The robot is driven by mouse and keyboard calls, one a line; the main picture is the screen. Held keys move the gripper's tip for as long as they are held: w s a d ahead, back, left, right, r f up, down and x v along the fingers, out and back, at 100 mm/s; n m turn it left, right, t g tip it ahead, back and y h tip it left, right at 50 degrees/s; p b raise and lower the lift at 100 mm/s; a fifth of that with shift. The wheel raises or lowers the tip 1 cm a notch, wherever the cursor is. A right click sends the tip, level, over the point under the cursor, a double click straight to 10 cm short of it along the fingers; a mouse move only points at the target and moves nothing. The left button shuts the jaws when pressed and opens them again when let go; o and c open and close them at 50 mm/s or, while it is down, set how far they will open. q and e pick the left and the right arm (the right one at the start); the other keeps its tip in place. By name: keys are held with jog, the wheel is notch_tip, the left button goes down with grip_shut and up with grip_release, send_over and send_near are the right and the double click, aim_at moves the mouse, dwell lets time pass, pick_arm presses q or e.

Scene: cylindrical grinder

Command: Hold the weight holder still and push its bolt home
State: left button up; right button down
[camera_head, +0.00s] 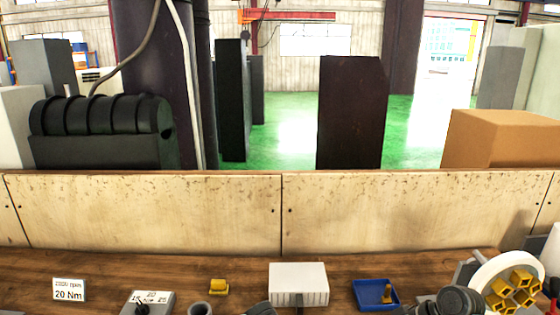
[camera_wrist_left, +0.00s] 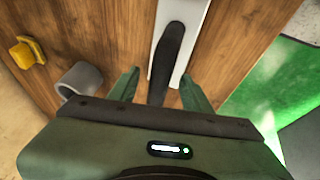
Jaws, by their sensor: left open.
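My left gripper (camera_wrist_left: 158,82) is open in the left wrist view. A dark, rounded handle-like bar (camera_wrist_left: 175,45) stands between its two green fingers; I cannot tell whether they touch it. The bar lies against a white plate (camera_wrist_left: 186,20).
A wooden back panel (camera_head: 150,210) closes the far side.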

pick_arm(q)
jog(key=v, duration=1)
jog(key=shift+r, duration=0.3)
jog(key=shift+d, duration=0.1)
